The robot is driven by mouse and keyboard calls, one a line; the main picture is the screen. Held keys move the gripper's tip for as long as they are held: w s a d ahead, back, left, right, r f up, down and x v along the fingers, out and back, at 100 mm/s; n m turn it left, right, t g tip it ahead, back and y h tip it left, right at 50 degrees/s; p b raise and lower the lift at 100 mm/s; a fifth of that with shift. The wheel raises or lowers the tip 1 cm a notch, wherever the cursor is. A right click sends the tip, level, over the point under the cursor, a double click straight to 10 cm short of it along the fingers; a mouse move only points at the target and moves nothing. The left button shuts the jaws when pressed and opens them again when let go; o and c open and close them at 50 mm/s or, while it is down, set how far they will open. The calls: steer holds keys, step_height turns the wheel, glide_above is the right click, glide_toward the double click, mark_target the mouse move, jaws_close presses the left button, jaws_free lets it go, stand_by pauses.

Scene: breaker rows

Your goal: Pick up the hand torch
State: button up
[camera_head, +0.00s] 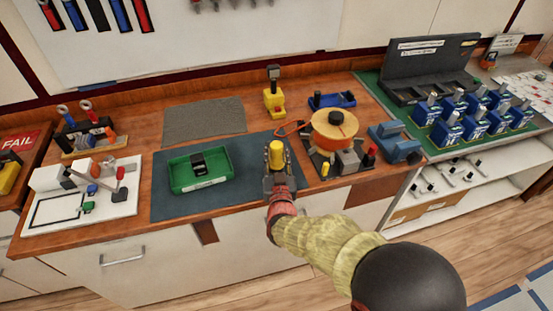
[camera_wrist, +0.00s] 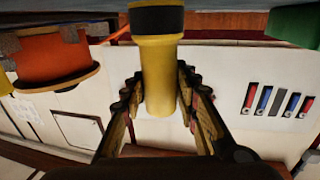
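The hand torch (camera_wrist: 160,80) is a yellow cylinder with a wider yellow collar and a black end, seen between my fingers in the wrist view. In the head view its yellow end (camera_head: 276,154) points up above the front of the dark mat (camera_head: 230,196). My gripper (camera_head: 279,180) is around the torch, with one finger on each side. The fingers (camera_wrist: 161,90) lie close against its body in the wrist view and appear shut on it. Whether the torch touches the mat is hidden.
A green tray (camera_head: 183,184) with a black item is left of my gripper. An orange spool (camera_head: 333,134), a blue vice-like tool (camera_head: 394,146) and small blocks are to the right. A yellow device (camera_head: 274,100) stands behind. The mat between tray and gripper is clear.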

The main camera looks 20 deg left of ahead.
steer(key=c, duration=0.6)
jaws_close()
steer(key=shift+r, duration=0.1)
